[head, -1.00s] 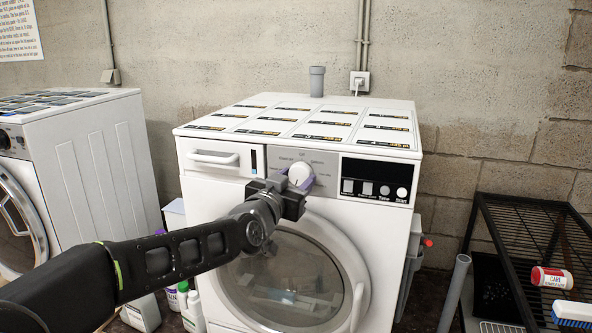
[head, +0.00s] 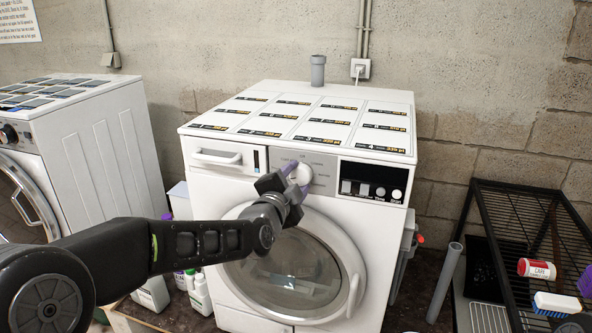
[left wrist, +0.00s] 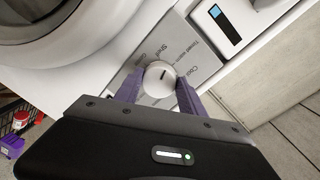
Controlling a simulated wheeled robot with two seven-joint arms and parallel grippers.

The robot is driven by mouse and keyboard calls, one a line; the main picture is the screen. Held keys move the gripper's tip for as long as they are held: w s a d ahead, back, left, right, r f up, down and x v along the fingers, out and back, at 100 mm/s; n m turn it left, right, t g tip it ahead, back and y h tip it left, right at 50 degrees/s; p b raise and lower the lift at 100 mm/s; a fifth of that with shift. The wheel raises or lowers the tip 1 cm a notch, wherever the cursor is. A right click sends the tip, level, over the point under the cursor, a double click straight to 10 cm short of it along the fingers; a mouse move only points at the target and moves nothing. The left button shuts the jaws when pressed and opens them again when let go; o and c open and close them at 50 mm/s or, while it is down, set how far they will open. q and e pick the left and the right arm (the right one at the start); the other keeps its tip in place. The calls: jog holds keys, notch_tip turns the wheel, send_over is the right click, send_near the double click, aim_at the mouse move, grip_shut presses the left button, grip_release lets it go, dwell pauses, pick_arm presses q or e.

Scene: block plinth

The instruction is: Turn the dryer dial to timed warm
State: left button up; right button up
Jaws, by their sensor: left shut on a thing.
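The white round dryer dial (head: 300,174) sits on the grey panel at the top front of the white dryer (head: 233,300). My left gripper (head: 291,181) is at the dial from the front. In the left wrist view its two purple fingers (left wrist: 160,92) stand on either side of the dial (left wrist: 160,76), shut on it. A short dark mark shows on the dial face. A purple piece and dark shape at the head view's right edge may be my right gripper.
A black control strip with buttons (head: 371,180) is right of the dial, and a drawer handle (head: 216,157) is left. The round door (head: 290,270) is below. A black wire rack (head: 520,197) with a can (head: 537,268) and brush (head: 557,304) stands at right.

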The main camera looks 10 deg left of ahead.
pick_arm(q)
jog(key=m+p, duration=0.2)
jog(key=m, duration=0.1)
jog(key=shift+m, duration=0.3)
dwell(0.4)
jog(key=o, duration=1.4)
jog(key=shift+c, duration=0.2)
jog(key=shift+s, duration=0.1)
jog(key=s, duration=0.7)
jog(key=shift+s+a+r+b, duration=0.25)
jog(key=shift+s+r+b, duration=0.05)
jog(key=shift+b, duration=0.1)
